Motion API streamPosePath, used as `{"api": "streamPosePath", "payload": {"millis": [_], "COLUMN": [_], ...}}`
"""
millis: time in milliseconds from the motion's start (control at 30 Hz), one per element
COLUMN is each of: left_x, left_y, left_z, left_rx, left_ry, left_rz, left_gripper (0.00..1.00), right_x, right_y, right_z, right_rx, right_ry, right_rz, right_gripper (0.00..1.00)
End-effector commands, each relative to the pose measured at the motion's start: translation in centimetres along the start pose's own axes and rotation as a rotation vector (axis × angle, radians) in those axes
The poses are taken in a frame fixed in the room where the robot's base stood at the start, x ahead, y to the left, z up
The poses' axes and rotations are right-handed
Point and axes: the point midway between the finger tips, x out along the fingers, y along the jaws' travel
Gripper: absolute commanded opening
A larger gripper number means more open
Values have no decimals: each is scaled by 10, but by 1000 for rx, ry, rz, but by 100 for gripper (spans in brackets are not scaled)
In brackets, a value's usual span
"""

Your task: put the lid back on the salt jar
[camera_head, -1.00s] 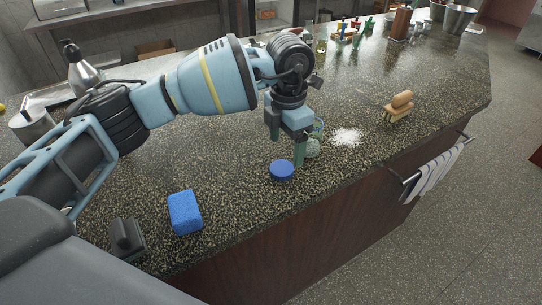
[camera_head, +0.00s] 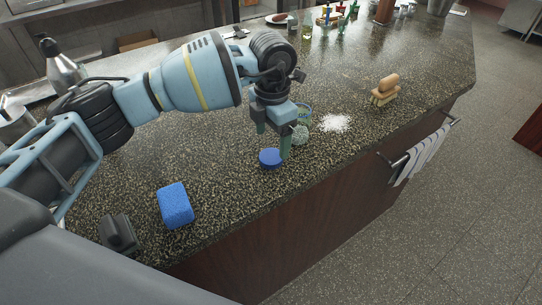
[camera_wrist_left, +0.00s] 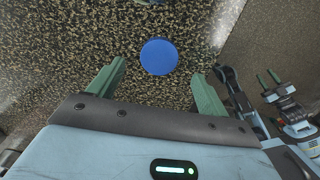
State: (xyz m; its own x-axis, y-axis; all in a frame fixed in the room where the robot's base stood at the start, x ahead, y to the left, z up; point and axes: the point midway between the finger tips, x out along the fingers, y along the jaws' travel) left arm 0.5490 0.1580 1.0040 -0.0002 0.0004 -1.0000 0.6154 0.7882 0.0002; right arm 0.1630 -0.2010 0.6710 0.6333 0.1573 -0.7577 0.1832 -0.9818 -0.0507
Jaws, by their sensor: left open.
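The blue round lid (camera_head: 270,158) lies flat on the speckled counter near its front edge. My left gripper (camera_head: 272,140) points down just above and behind it, open and empty. In the left wrist view, the lid (camera_wrist_left: 159,57) shows beyond and between the two green fingers (camera_wrist_left: 156,84), not gripped. The salt jar (camera_head: 303,115) is behind my left gripper and partly hidden by it; I cannot tell whether it stands upright. My right gripper (camera_wrist_left: 268,79) appears small at the right of the left wrist view.
Spilled white salt (camera_head: 334,123) lies right of the jar. A wooden brush (camera_head: 385,90) is farther right. A blue sponge (camera_head: 175,205) and a dark block (camera_head: 117,233) lie at front left. A striped towel (camera_head: 422,155) hangs on the counter's front rail.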

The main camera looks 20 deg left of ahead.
Motion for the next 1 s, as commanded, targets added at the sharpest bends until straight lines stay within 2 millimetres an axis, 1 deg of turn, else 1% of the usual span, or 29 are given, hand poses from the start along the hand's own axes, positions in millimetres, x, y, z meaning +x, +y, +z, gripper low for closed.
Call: {"api": "streamPosePath", "payload": {"millis": [167, 267, 367, 500, 600, 700, 967, 1000], "left_x": [1, 7, 19, 39, 49, 52, 52, 52], "left_y": [0, 0, 0, 1, 1, 1, 1, 1], "left_z": [0, 0, 1, 1, 2, 2, 2, 2], "left_rx": [-1, 0, -1, -2, -2, -1, -1, -1], "left_ry": [0, 1, 2, 2, 1, 0, 0, 0], "left_rz": [0, 0, -1, -1, -1, 0, 0, 0], "left_gripper": [78, 78, 78, 78, 78, 78, 78, 73], "right_x": [0, 0, -1, -1, -1, -1, -1, -1], "right_y": [-1, -2, -2, -2, -2, -2, 0, 0], "right_z": [-2, -4, -7, -9, -9, -9, -8, -8], "right_rx": [6, 10, 10, 10, 9, 8, 1, 0], "right_ry": [4, 7, 13, 17, 17, 17, 14, 14], "right_rz": [0, 1, 1, 2, 2, 1, 1, 1], "right_gripper": [36, 36, 36, 36, 36, 36, 36, 36]}}
